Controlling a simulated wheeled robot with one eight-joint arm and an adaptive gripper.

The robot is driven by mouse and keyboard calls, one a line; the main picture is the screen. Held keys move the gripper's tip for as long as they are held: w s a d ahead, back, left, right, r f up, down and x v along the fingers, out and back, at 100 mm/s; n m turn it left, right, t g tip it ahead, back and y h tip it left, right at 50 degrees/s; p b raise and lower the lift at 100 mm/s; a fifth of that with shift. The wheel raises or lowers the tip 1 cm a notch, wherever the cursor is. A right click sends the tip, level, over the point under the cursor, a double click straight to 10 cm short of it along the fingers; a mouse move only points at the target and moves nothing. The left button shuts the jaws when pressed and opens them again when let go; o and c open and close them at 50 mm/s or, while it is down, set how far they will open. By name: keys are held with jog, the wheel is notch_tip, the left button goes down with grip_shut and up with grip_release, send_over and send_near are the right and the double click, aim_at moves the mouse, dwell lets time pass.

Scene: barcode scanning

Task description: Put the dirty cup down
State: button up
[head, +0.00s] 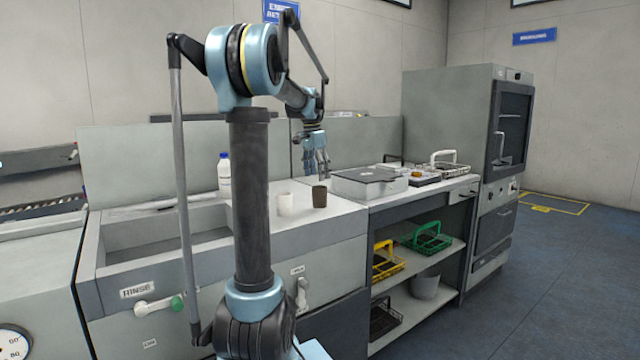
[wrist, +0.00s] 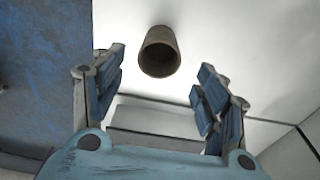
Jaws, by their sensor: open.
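The dirty cup (head: 319,196) is brown and stands upright on the white counter, right of a clean white cup (head: 286,204). In the wrist view the brown cup (wrist: 159,52) shows beyond the fingertips, apart from them, with its open mouth visible. My gripper (head: 316,165) is above the counter, over the brown cup. In the wrist view my gripper (wrist: 163,75) has its two fingers spread wide, with nothing between them.
A sink basin (head: 165,240) lies to the left, with a white bottle (head: 224,172) behind it. A grey box with a dark lid (head: 368,182) stands right of the cups. Yellow (head: 386,262) and green (head: 428,238) baskets sit on the shelf below.

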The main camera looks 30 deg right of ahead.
jog(key=shift+a+r, duration=0.15)
jog(key=shift+r, duration=1.15)
jog(key=shift+a+r, duration=0.15)
jog(key=shift+r, duration=1.1)
jog(key=shift+s, duration=0.15)
